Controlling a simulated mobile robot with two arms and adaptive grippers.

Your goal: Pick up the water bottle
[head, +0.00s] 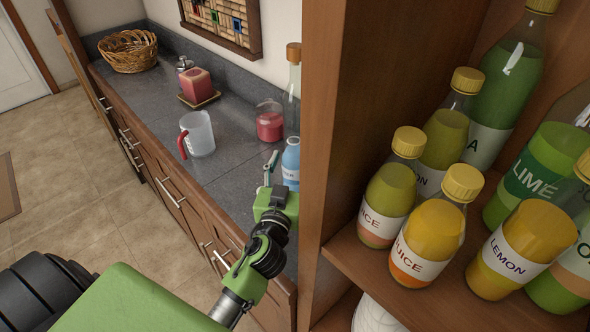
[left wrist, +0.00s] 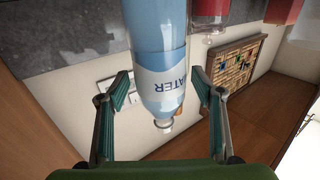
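The water bottle (head: 291,165) is blue with a white label and stands on the grey counter, partly hidden by the wooden cabinet side. In the left wrist view the bottle (left wrist: 160,60) appears upside down, with its label reading WATER and its cap toward the bottom. My left gripper (head: 271,172) is beside the bottle at the counter. In the left wrist view the left gripper (left wrist: 164,75) is open, with one finger on each side of the bottle and small gaps showing. My right gripper is not in view.
A wooden cabinet side (head: 322,140) stands close right of the bottle. Behind the bottle is a red jar (head: 269,122). A measuring cup (head: 199,135) and red candle (head: 196,84) are farther left. Several juice bottles (head: 428,238) fill the shelf.

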